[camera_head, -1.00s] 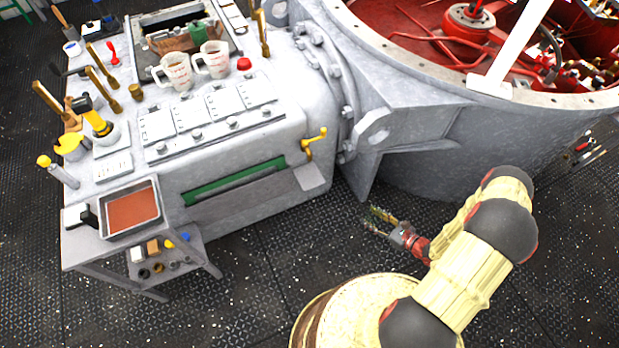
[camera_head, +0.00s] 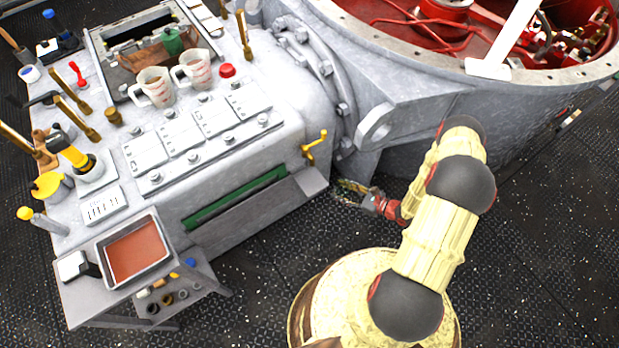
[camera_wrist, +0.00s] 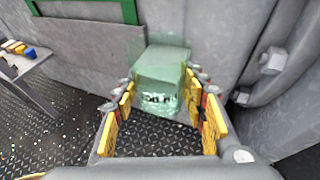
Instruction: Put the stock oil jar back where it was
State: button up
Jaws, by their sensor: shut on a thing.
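A pale green, see-through jar (camera_wrist: 163,75) with dark lettering near its lower edge sits between the yellow finger pads of my gripper (camera_wrist: 162,118) in the wrist view. My gripper is shut on it. In the head view my gripper (camera_head: 350,190) is low over the dark deck, by the front right corner of the grey machine. The jar is too small there to make out clearly. In the wrist view a grey wall stands behind the jar. Which spot the jar came from cannot be told.
The grey machine top (camera_head: 225,140) carries two measuring cups (camera_head: 155,87), a green container (camera_head: 172,42), a red knob and brass-coloured handles. A side table holds a tray of reddish liquid (camera_head: 134,252). A yellow lever (camera_head: 315,147) juts from the machine. The deck (camera_head: 540,270) at right is clear.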

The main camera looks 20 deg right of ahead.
jog(key=b, duration=0.3)
send_over(312, 182)
jog(key=shift+f, duration=0.1)
notch_tip(312, 182, down, 4)
jog(key=b, duration=0.2)
jog(key=shift+w+r+b, duration=0.1)
jog(key=shift+r+b, duration=0.1)
jog(key=shift+b, duration=0.1)
jog(key=shift+r, duration=0.15)
jog(key=o, duration=1.4)
